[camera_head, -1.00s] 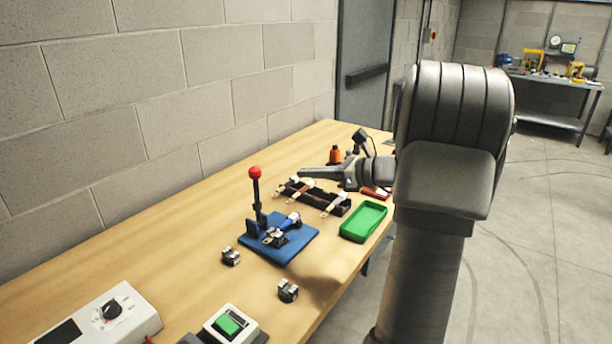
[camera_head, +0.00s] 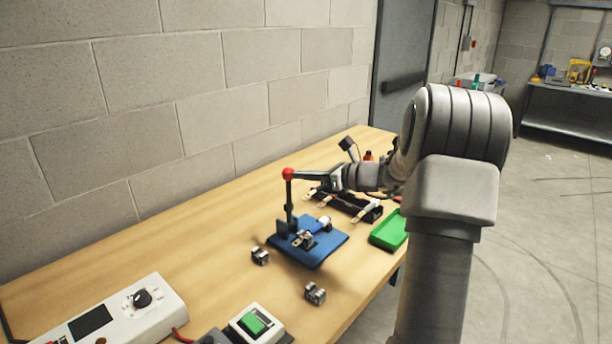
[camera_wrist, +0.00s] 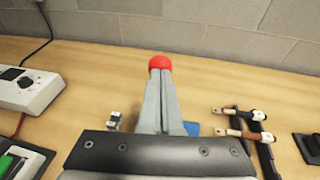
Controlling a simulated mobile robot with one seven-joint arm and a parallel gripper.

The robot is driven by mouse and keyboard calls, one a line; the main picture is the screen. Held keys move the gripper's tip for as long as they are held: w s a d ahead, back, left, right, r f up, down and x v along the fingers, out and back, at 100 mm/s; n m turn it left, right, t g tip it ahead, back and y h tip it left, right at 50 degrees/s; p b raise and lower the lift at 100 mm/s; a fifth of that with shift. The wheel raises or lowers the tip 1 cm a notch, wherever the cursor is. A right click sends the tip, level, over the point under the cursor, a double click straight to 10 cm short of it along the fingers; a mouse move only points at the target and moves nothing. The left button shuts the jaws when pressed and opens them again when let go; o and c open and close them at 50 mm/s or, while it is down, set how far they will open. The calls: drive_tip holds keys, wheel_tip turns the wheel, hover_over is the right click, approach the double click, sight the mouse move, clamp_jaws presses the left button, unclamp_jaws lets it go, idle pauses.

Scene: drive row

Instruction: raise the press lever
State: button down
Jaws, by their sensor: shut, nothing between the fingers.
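The press has a blue base plate (camera_head: 318,252) on the wooden table. Its black lever (camera_head: 290,205) stands upright and ends in a red ball knob (camera_head: 288,174). My gripper (camera_head: 303,175) is shut and empty, with its fingertips right beside the knob at about knob height. In the wrist view the red knob (camera_wrist: 160,62) shows just past the tips of my closed fingers (camera_wrist: 160,75). I cannot tell whether they touch it. The fingers hide the lever and most of the press there; only a bit of blue base (camera_wrist: 192,129) shows.
A dark rack with several tools (camera_head: 348,206) and a green tray (camera_head: 388,232) lie right of the press. Two small metal blocks (camera_head: 260,256) (camera_head: 315,294) sit near the base. A white control box (camera_head: 110,318) and a green button box (camera_head: 256,324) are in front.

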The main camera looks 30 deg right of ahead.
drive_tip(key=shift+r, duration=0.1)
drive_tip(key=p, duration=0.2)
drive_tip(key=w+p, duration=0.1)
drive_tip(key=p, duration=0.1)
drive_tip(key=shift+w+a+r+g+h, duration=0.25)
drive_tip(key=shift+a+r+g+h, duration=0.05)
drive_tip(key=shift+r+g, duration=0.1)
drive_tip(key=shift+w+a+f+p, duration=0.15)
drive_tip(key=shift+w+p, duration=0.1)
drive_tip(key=shift+p, duration=0.15)
